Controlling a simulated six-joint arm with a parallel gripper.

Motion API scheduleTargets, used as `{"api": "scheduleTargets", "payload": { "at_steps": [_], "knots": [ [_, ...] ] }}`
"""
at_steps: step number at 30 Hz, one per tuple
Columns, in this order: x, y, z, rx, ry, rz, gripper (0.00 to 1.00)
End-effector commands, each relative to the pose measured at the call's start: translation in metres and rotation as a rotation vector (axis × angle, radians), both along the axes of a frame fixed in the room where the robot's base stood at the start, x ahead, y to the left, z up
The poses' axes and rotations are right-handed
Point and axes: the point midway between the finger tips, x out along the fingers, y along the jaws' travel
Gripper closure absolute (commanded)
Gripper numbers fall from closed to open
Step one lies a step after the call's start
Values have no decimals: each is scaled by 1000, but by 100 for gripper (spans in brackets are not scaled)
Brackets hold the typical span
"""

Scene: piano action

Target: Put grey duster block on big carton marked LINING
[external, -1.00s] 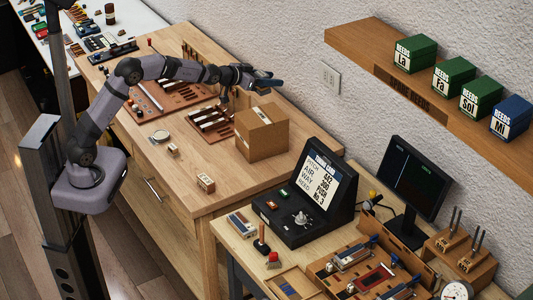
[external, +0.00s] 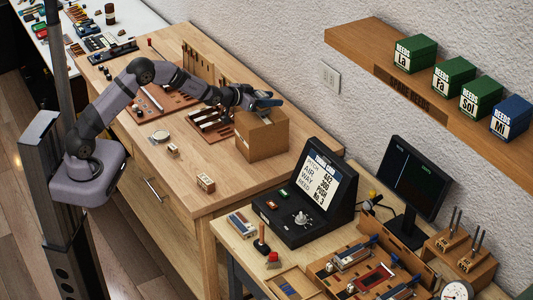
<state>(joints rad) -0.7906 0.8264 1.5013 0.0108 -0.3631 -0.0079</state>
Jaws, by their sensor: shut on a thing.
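The big carton (external: 264,138) is a closed brown cardboard box standing on the wooden workbench, near its back right. No LINING marking can be read on the faces in view. My gripper (external: 268,103) is over the top of the carton and is shut on the grey duster block (external: 264,104), which shows only as a small blue-grey shape. The fingers hide much of the block. I cannot tell whether the block touches the carton's top.
A rack of piano parts (external: 211,122) lies left of the carton. A black console (external: 312,197) with a lit sign stands to its right. Small blocks (external: 205,183) lie in front. The bench between them is mostly clear. A wall shelf (external: 415,92) holds several reed boxes.

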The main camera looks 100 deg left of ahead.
Motion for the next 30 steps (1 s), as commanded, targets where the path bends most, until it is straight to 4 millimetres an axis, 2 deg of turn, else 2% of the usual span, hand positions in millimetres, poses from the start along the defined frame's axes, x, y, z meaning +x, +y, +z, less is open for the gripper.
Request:
{"api": "scheduleTargets", "payload": {
  "at_steps": [6, 19, 20, 21, 30],
  "knots": [
    [0, 0, -15, 1, -1, 0, 84],
    [0, 0, -20, 2, -2, 0, 84],
    [0, 0, -19, 1, -1, 0, 52],
    [0, 0, -19, 1, -1, 0, 43],
    [0, 0, -19, 1, -1, 0, 41]
  ]
}}
